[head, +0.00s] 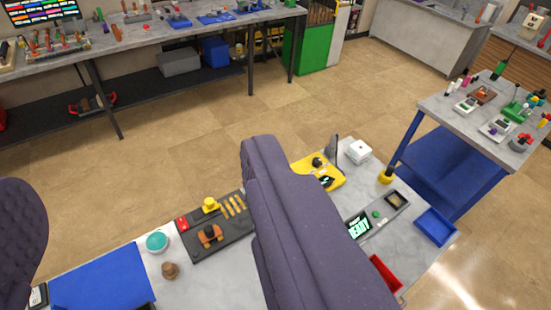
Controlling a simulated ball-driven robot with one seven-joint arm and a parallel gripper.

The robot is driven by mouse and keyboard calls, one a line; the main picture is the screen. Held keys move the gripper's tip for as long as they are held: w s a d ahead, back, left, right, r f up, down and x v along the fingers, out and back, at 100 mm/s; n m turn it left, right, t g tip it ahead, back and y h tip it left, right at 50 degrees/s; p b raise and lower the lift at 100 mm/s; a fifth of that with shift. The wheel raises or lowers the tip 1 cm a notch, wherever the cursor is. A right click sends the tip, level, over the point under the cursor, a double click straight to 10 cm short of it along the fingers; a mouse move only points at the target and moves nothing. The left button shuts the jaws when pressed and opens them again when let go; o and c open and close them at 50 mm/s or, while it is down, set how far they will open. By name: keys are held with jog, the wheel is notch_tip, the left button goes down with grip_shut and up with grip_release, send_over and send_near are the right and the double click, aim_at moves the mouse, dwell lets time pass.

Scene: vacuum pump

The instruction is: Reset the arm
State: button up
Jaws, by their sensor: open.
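My own purple-grey arm (292,225) rises from the bottom edge across the middle of the head view, over the near grey worktable (215,292). Another rounded purple-grey part of mine (20,240) shows at the left edge. My gripper is not in the picture, so its fingers and anything between them cannot be seen. The arm hides the middle of the worktable and the right end of a black tray (190,247) that holds an orange-brown part (209,236) and several yellow pieces.
The worktable also holds a blue mat (100,280), yellow device (322,175), white box (358,151), screen (358,226), blue tray (436,227) and red tray (385,273). A blue-legged side table (440,108) stands right. Behind is open tiled floor (200,135), then a long bench (150,45).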

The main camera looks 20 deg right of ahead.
jog(key=shift+f, duration=0.1)
notch_tip(320, 180, down, 13)
jog(key=b, duration=1.3)
